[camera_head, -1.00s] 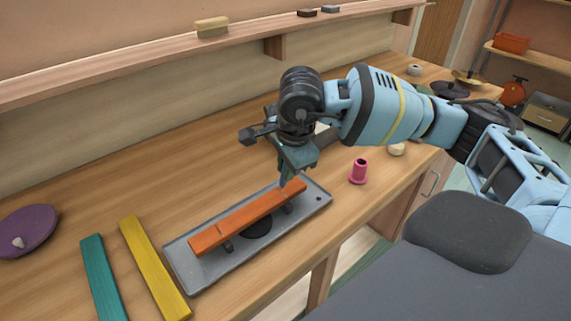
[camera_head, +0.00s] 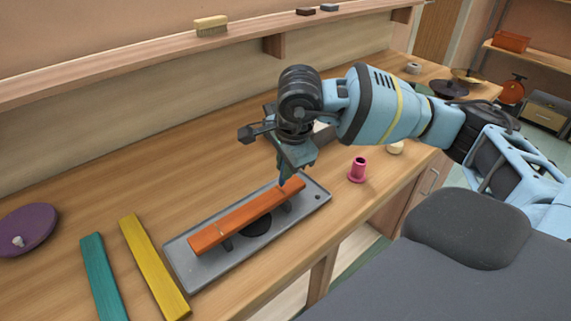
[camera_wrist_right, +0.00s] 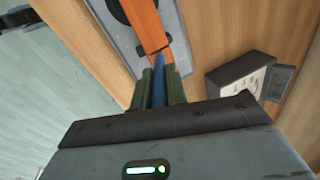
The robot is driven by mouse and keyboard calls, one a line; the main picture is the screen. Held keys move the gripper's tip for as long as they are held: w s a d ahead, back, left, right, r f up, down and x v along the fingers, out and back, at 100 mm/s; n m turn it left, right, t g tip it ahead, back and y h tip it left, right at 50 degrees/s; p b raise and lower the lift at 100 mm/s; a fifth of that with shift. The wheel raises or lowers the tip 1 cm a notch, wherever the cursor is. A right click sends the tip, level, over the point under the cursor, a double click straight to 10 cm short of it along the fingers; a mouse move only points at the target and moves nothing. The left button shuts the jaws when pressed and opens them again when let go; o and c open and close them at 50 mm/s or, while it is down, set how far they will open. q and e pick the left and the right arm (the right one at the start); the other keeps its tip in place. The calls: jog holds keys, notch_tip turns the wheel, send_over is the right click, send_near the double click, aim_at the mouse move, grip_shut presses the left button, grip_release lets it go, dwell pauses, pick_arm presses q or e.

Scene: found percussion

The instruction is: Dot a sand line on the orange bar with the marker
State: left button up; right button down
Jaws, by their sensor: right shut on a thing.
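The orange bar (camera_head: 245,216) lies raised on supports over a grey tray (camera_head: 185,270) on the bench. A thin pale line crosses the bar near its left end. My right gripper (camera_head: 285,180) is over the bar's far right end, pointing down. In the right wrist view, the gripper (camera_wrist_right: 159,85) is shut on a blue marker (camera_wrist_right: 159,80). The marker's tip is at the end of the orange bar (camera_wrist_right: 147,25), by a dark mark there; I cannot tell whether it touches. My left gripper is not in view.
A yellow bar (camera_head: 154,265) and a teal bar (camera_head: 104,278) lie left of the tray. A purple disc (camera_head: 28,228) is at far left. A pink spool (camera_head: 357,170) stands right of the tray. A boxed dial (camera_wrist_right: 240,85) is near the gripper in the wrist view.

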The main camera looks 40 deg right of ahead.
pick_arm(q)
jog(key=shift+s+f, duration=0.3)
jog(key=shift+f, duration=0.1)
pick_arm(e)
jog(key=shift+f, duration=0.65)
dwell(0.4)
jog(key=shift+r, duration=0.1)
dwell(0.4)
jog(key=shift+r+p, duration=1.2)
jog(key=shift+r, duration=2.35)
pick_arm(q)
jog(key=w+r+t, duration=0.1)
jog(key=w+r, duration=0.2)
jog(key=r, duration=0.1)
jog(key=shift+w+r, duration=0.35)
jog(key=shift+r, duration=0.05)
pick_arm(e)
jog(key=shift+f, duration=0.1)
